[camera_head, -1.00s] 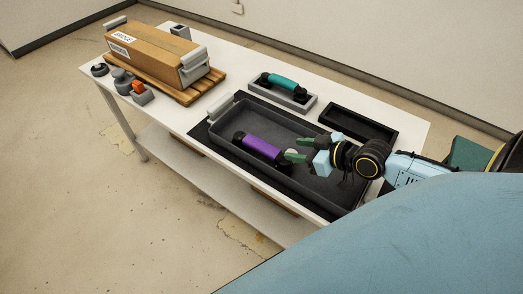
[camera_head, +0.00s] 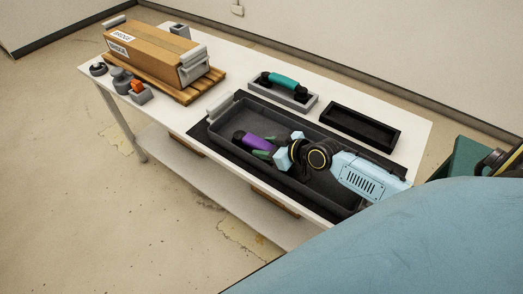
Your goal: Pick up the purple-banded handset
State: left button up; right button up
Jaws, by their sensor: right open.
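The purple-banded handset (camera_head: 256,142) lies in the large dark tray (camera_head: 222,117), toward the tray's left half. Its dark left end and purple middle show; its right end is hidden behind my gripper. My right gripper (camera_head: 268,150) is open, low over the tray at the handset's right part, with its green fingertips beside the purple band. I cannot tell whether the fingers touch it. My left gripper is not in view.
A teal-banded handset (camera_head: 284,81) rests in a grey cradle (camera_head: 266,91) behind the tray. An empty black tray (camera_head: 372,133) stands to its right. A cardboard box (camera_head: 150,50) on a wooden pallet (camera_head: 186,96) and small grey items (camera_head: 121,80) occupy the table's left end.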

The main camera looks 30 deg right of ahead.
jog(key=shift+w+a+f, duration=0.1)
jog(key=shift+w, duration=0.05)
jog(key=c, duration=0.9)
jog(key=shift+c, duration=0.2)
jog(key=shift+r, duration=0.2)
